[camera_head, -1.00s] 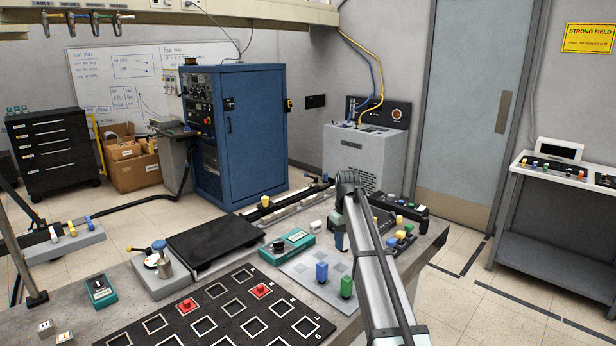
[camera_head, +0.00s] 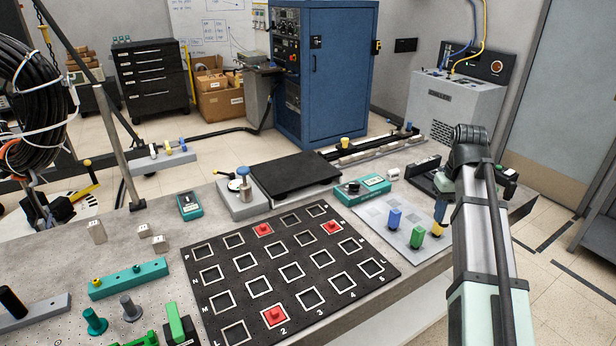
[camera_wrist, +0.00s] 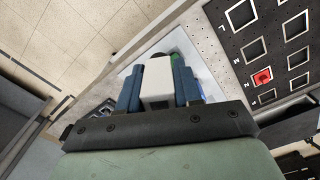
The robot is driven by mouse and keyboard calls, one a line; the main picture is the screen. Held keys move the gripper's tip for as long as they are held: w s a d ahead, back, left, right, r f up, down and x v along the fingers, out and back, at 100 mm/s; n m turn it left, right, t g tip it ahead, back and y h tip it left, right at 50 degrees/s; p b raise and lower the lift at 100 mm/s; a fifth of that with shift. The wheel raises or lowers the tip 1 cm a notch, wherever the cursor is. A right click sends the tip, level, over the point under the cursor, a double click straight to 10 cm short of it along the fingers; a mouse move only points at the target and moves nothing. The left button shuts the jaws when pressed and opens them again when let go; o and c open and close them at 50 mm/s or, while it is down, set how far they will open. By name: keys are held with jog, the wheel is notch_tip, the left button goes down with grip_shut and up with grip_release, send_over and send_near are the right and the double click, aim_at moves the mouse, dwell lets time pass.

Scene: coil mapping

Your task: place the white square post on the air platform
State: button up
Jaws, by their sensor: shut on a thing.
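The white square post (camera_wrist: 157,80) is held between the two blue fingers of my gripper (camera_wrist: 158,90) in the wrist view. In the head view my own arm mostly hides the gripper and the post cannot be made out. My gripper is over or near the light grey board (camera_head: 372,211), with a green post (camera_wrist: 175,59) partly visible behind the white post. A low black flat platform (camera_head: 290,177) stands bare at the middle back of the bench. I cannot tell for certain whether it is the air platform.
On the grey board stand a blue post (camera_head: 394,218) and a green post (camera_head: 417,237). A black grid board (camera_head: 262,267) with red pieces fills the bench centre. A teal meter (camera_head: 362,187) and a round-knobbed device (camera_head: 240,193) flank the platform.

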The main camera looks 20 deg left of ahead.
jog(key=s+a+n, duration=0.1)
jog(key=a+n, duration=0.1)
jog(key=a, duration=1.1)
jog(key=n, duration=0.4)
send_over(177, 279)
notch_tip(177, 279, down, 6)
jog(key=shift+f, duration=5)
jog(key=shift+f, duration=0.1)
jog(key=o, duration=1.1)
